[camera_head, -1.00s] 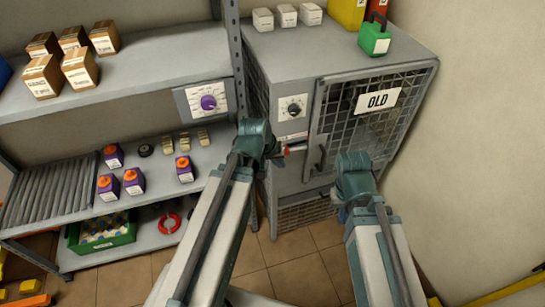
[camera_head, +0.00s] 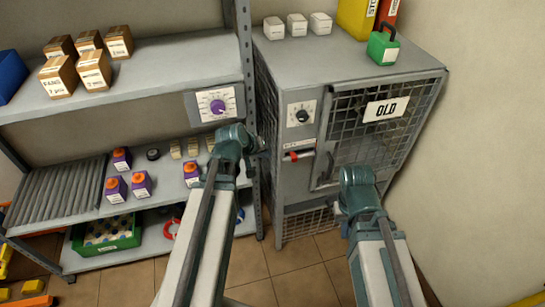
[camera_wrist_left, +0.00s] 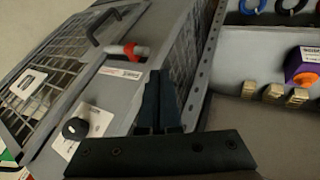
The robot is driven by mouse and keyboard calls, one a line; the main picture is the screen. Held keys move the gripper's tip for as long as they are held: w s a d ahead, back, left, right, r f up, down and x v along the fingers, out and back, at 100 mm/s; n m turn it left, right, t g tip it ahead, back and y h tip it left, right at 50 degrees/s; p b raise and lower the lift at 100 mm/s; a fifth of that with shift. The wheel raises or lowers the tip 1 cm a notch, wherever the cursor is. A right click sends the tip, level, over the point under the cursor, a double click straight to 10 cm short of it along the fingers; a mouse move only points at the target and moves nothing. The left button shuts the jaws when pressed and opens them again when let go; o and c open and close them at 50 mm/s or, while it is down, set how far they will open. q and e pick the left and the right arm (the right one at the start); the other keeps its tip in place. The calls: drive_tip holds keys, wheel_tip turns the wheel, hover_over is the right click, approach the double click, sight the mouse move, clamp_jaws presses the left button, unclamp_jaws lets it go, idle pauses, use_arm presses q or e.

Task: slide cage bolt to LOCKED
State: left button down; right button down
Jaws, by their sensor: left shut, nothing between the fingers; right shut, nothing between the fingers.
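The cage bolt (camera_head: 299,156) is a pale horizontal rod with a red handle, on the grey cage cabinet (camera_head: 290,200) left of its mesh door (camera_head: 385,130). It also shows in the left wrist view (camera_wrist_left: 124,50), with a small label beside it too small to read. My left gripper (camera_head: 258,145) is shut and empty, left of the bolt and apart from it in the head view. Its closed fingers (camera_wrist_left: 160,88) point toward the cabinet's edge in the wrist view. My right gripper (camera_head: 350,205) is shut and empty, in front of the cabinet's lower right; its fingertips are hard to make out.
A dial (camera_head: 302,115) sits above the bolt, and a dark door handle (camera_head: 326,168) to its right. A shelf post (camera_head: 246,80) and shelves with boxes stand left of the cabinet. The floor in front is clear.

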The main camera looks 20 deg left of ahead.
sight(293, 156)
use_arm(q)
drive_tip(key=b+x, duration=0.2)
drive_tip(key=x, duration=0.1)
drive_tip(key=d+b+x, duration=0.1)
drive_tip(key=b+x, duration=0.1)
drive_tip(key=x, duration=0.1)
drive_tip(key=w+d+r+b+x, duration=0.1)
drive_tip(key=b+x, duration=0.1)
drive_tip(key=x, duration=0.2)
drive_tip(key=shift+w+d, duration=0.3)
drive_tip(key=shift+d, duration=0.3)
drive_tip(key=w+d, duration=0.1)
drive_tip(key=d, duration=0.1)
drive_tip(key=w+d, duration=0.2)
drive_tip(key=shift+w+d, duration=0.1)
drive_tip(key=shift+d, duration=0.1)
drive_tip(key=shift+w+d, duration=0.1)
drive_tip(key=shift+d, duration=0.15)
